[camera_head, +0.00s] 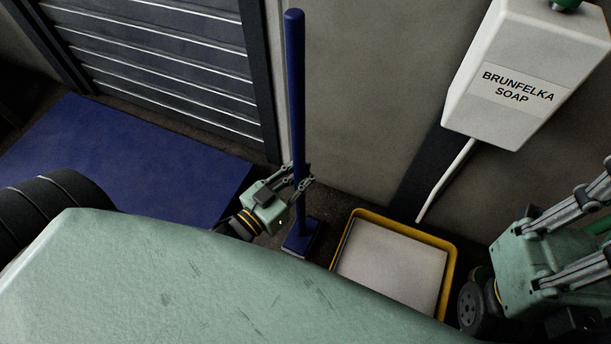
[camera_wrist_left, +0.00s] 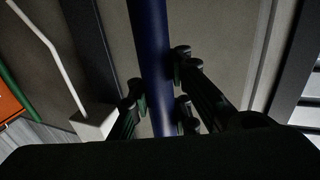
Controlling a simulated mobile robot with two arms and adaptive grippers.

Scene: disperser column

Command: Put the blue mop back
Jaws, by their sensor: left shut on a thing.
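The blue mop (camera_head: 296,90) stands nearly upright in the head view, with its long handle rising past the wall and its blue head (camera_head: 301,240) low near the floor. My left gripper (camera_head: 303,181) is shut around the lower part of the handle. In the left wrist view the handle (camera_wrist_left: 152,60) runs between the fingers of the left gripper (camera_wrist_left: 163,98). I cannot tell whether the mop head touches the floor. My right gripper (camera_head: 598,185) is at the right edge of the head view, cut off by the frame, and its fingertips are not clearly visible.
A yellow-rimmed tray (camera_head: 452,262) with a pale inside lies right of the mop. A white soap dispenser (camera_head: 525,75) with a spout hangs on the wall above it. A blue mat (camera_head: 130,150) lies on the left before a grey shutter (camera_head: 165,60).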

